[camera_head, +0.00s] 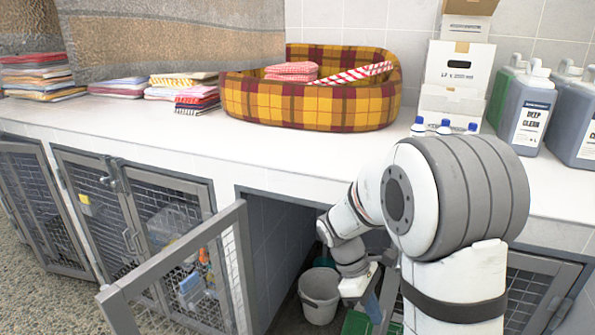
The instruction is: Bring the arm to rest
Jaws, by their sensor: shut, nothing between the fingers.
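My arm (345,222) reaches out from the right over the counter's front edge and bends down in front of the open kennel bay. My gripper (362,289) hangs low at the opening of that bay, small in the picture, with its fingertips hard to make out. It is shut and empty. A grey bucket (319,297) stands on the bay floor just left of it. I cannot tell whether the two touch.
An open mesh door (172,262) juts out left of the bay. The white counter (150,122) holds folded towels (40,77), a plaid pet bed (300,112), boxes (460,65) and cleaner jugs (527,112). A green item (357,323) lies low beneath my gripper.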

